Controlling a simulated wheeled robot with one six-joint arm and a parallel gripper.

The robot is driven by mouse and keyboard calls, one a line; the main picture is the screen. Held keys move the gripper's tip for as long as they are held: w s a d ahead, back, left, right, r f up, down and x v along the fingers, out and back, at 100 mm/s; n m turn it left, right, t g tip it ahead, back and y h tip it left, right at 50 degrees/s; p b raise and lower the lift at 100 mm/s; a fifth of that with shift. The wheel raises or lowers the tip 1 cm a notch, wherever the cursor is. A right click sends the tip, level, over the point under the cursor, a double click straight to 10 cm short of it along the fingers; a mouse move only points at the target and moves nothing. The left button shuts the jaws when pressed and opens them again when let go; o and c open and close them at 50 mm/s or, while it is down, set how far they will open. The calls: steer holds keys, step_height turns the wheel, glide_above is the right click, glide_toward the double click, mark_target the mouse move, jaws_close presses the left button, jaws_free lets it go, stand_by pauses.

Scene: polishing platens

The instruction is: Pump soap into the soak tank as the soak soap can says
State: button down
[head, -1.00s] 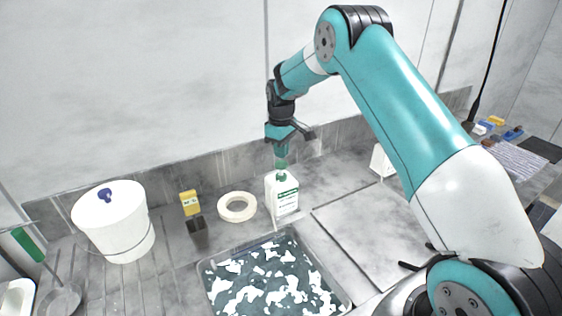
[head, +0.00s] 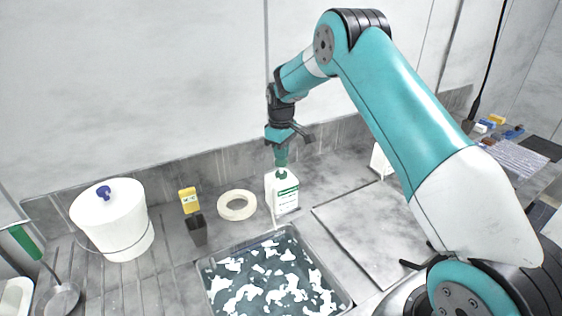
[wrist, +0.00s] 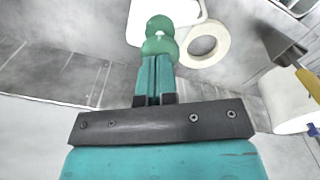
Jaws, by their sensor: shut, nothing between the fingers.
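A white soap bottle (head: 284,197) with a green-and-white label stands upright behind the soak tank (head: 203,275). The tank is a sunken metal basin holding dark liquid with white foam patches. My gripper (head: 281,158) points down over the bottle with its fingers together and nothing between them. Its tips are at the bottle's green pump head, which also shows in the wrist view (wrist: 158,27) just beyond the fingertips (wrist: 156,62). The tips appear to touch the pump top. The label's words are too small to read.
A white tape ring (head: 237,205), a yellow item (head: 188,199) by a dark grey holder (head: 197,231), and a white bucket (head: 112,225) with a purple knob stand left of the bottle. A flat metal panel (head: 375,235) lies right of the tank. The wall is close behind.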

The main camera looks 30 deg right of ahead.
steer(key=shift+f+b, duration=0.55)
steer(key=shift+f, duration=0.7)
steer(key=shift+r, duration=0.2)
steer(key=shift+r+p, duration=1.25)
steer(key=shift+r, duration=0.65)
